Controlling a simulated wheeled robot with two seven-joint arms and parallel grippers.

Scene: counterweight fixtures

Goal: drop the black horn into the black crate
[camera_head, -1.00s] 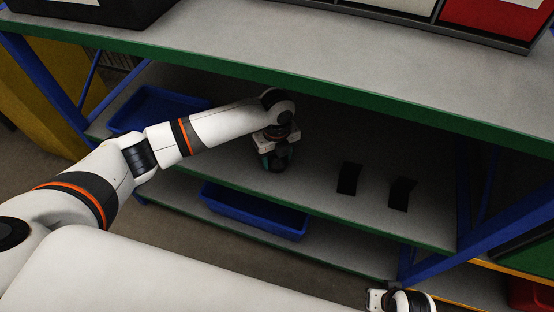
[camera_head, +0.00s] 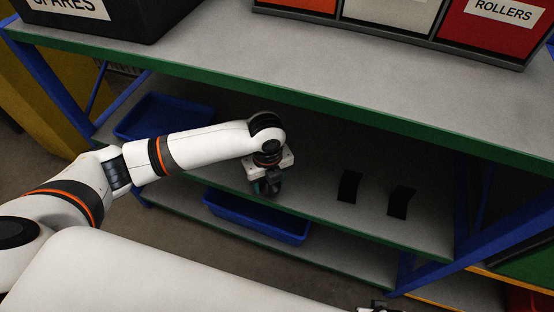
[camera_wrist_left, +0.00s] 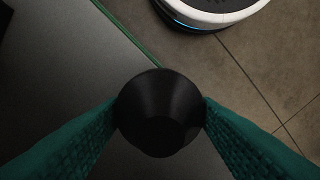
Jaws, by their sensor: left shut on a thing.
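My left gripper (camera_head: 266,186) is shut on the black horn (camera_wrist_left: 161,115). In the left wrist view the horn is a dark, round, tapering piece between the two green fingers. In the head view it is hard to tell from the dark gripper, which hangs by the middle shelf below the green-edged top. The black crate (camera_head: 112,29) stands on the top shelf at the upper left, with a white SPARES label; its inside is out of view. A sliver at the bottom edge looks like part of my right gripper; its fingers are not visible.
Two black bent pieces (camera_head: 349,186) (camera_head: 401,202) stand on the middle shelf (camera_head: 310,195) to the right. A blue tray (camera_head: 160,118) is at left, a blue bin (camera_head: 257,215) below. A red ROLLERS bin (camera_head: 490,35) stands at top right. The top shelf (camera_head: 280,65) is clear in front.

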